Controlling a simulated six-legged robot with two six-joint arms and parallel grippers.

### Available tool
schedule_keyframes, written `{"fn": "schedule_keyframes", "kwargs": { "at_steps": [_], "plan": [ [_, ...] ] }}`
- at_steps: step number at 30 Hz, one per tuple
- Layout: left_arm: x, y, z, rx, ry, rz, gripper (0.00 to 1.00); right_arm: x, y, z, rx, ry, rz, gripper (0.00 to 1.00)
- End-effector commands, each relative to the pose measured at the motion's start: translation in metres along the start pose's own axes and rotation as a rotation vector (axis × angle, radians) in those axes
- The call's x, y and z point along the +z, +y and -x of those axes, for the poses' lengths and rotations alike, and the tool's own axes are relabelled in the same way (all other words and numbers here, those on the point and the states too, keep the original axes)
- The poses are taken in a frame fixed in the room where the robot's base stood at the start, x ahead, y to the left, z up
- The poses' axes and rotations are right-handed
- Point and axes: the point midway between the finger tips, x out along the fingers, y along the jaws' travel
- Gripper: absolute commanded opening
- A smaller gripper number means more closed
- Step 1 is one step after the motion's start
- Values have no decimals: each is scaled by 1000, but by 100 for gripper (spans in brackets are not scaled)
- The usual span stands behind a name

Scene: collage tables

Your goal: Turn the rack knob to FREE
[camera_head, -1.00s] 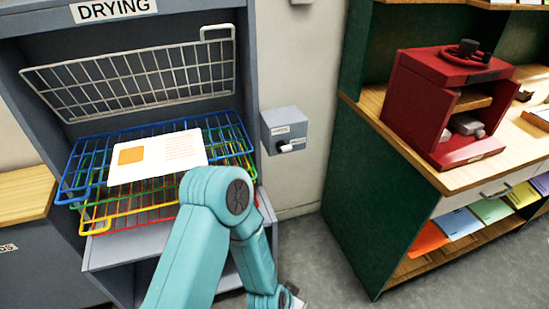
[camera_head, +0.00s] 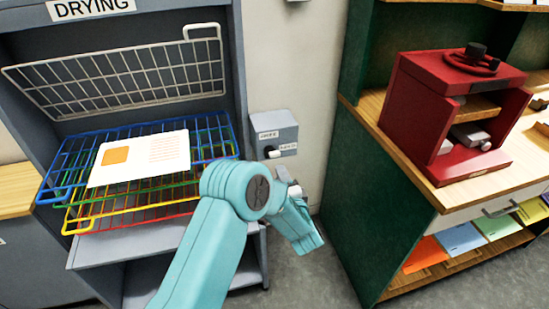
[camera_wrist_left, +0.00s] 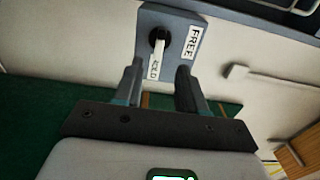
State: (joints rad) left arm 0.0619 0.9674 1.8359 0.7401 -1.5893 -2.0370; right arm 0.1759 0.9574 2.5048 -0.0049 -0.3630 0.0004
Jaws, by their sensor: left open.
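The rack knob (camera_head: 271,152) is on the front of a grey box (camera_head: 275,125) on the wall, right of the drying rack. In the left wrist view the knob (camera_wrist_left: 158,38) is dark with a white pointer, which points towards the HOLD label (camera_wrist_left: 154,67). The FREE label (camera_wrist_left: 191,41) is on the other side of the plate. My left gripper (camera_head: 287,180) is just below the box, open and empty. In the wrist view its two fingers (camera_wrist_left: 158,85) reach towards the box, with the knob beyond their tips, apart from them. My right gripper is out of view.
The drying rack (camera_head: 215,128) with coloured wire shelves holds a card (camera_head: 140,160). A raised white wire shelf (camera_head: 120,80) is above it. A green cabinet (camera_head: 370,190) with a red press (camera_head: 420,110) on top stands to the right. Bare wall separates box and cabinet.

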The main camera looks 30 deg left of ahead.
Motion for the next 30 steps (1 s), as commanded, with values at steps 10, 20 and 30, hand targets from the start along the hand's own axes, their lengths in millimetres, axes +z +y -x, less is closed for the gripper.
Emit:
{"fn": "schedule_keyframes", "kwargs": {
  "at_steps": [10, 20, 30],
  "plan": [
    [1, 0, -72, 0, -1, 0, 40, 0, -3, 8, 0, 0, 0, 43],
    [-2, 0, -90, 1, 3, -1, 40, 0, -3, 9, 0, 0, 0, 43],
    [-4, 1, -89, 1, 3, 0, 0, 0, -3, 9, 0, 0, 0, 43]
  ]
}}
